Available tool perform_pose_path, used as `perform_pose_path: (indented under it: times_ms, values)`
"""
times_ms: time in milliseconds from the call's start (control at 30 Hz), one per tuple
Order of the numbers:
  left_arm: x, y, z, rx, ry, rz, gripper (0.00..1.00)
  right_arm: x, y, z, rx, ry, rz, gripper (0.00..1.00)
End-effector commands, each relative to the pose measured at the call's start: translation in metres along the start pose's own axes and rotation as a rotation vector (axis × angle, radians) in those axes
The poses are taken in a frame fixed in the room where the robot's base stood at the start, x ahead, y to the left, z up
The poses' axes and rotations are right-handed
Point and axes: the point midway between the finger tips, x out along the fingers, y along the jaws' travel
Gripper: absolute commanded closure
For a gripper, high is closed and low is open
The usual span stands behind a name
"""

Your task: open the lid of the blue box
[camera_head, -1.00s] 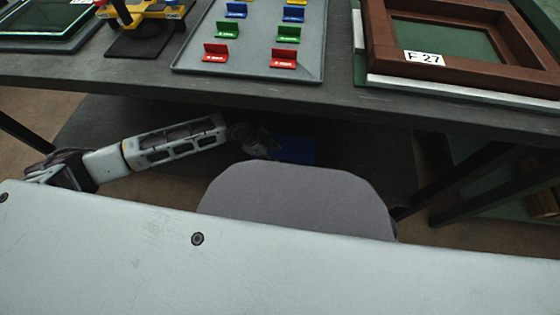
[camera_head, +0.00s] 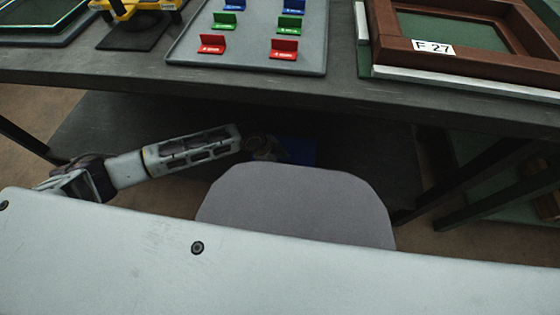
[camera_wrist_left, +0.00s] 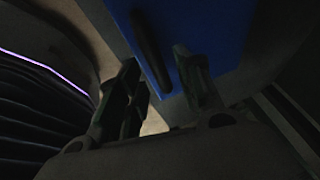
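The blue box (camera_head: 300,151) sits on the dark shelf under the table, partly hidden behind a grey rounded panel. My left gripper (camera_head: 268,147) reaches under the table to the box's left side. In the left wrist view, the blue box (camera_wrist_left: 215,40) fills the top, with a dark bar-like handle (camera_wrist_left: 150,50) on it. The two fingers of my left gripper (camera_wrist_left: 165,88) are apart, with the end of the handle between them in the picture. I cannot tell whether they touch it. My right gripper is not in view.
The table edge (camera_head: 300,97) overhangs the shelf (camera_head: 110,125). On the table are a grey tray (camera_head: 240,62) with coloured pieces, a brown frame (camera_head: 400,50) marked F 27, and a yellow device (camera_head: 135,8). The grey rounded panel (camera_head: 295,200) stands in front of the box.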

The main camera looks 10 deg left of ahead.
Motion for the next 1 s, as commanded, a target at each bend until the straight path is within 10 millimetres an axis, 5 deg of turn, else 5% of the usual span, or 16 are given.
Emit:
perform_pose_path:
  times_ms: [233, 500, 1000]
  values:
    - [-0.0001, 0.0, 0.0001, 0.0, 0.0, 0.0, 0.66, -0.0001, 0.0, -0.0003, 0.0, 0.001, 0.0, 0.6]
    - [0.0, 0.0002, 0.0003, 0.0, -0.001, 0.001, 1.0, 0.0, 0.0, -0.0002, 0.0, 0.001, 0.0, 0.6]
    - [-0.0012, -0.0001, -0.0002, -0.003, -0.001, 0.007, 1.0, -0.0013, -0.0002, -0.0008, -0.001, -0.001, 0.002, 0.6]
